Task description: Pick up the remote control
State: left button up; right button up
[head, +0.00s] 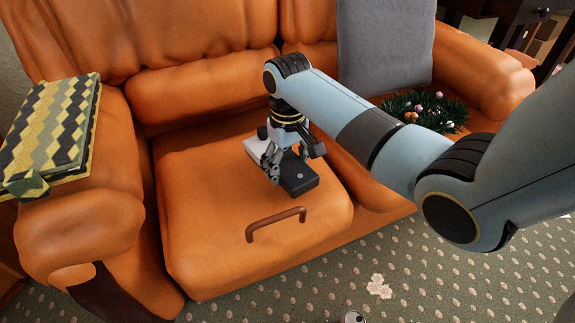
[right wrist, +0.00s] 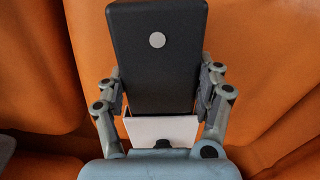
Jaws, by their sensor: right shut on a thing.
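The remote control (head: 300,181) has a black body with a round light button and a white end. It is at the orange sofa's seat (head: 200,220) in the head view; I cannot tell whether it touches the cushion. My right gripper (head: 288,163) reaches down over it and is shut on its sides. In the right wrist view, the remote (right wrist: 157,45) lies between the two fingers of the right gripper (right wrist: 160,93), one on each side, with its white end towards the palm. My left gripper is not in view.
A brown bar handle (head: 276,224) lies on the seat in front of the remote. A patterned box-like thing (head: 50,130) rests on the left armrest. A flowering plant (head: 428,112) and a grey cushion (head: 385,45) are at the right. The seat's left part is clear.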

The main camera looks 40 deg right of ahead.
aim_at(287, 163)
notch_tip(287, 163, up, 4)
jog(key=shift+w+r+p, duration=0.1)
jog(key=shift+p, duration=1)
jog(key=s, duration=0.1)
jog(key=s+r+p, duration=0.1)
jog(key=shift+s+r+p, duration=0.1)
jog(key=shift+s+p, duration=0.2)
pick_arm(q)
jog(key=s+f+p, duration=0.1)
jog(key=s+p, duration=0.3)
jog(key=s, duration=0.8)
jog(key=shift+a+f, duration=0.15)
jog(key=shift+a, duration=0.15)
pick_arm(e)
jog(key=s+r, duration=0.5)
jog(key=s, duration=0.4)
jog(key=shift+s+a, duration=0.25)
jog(key=shift+a, duration=0.05)
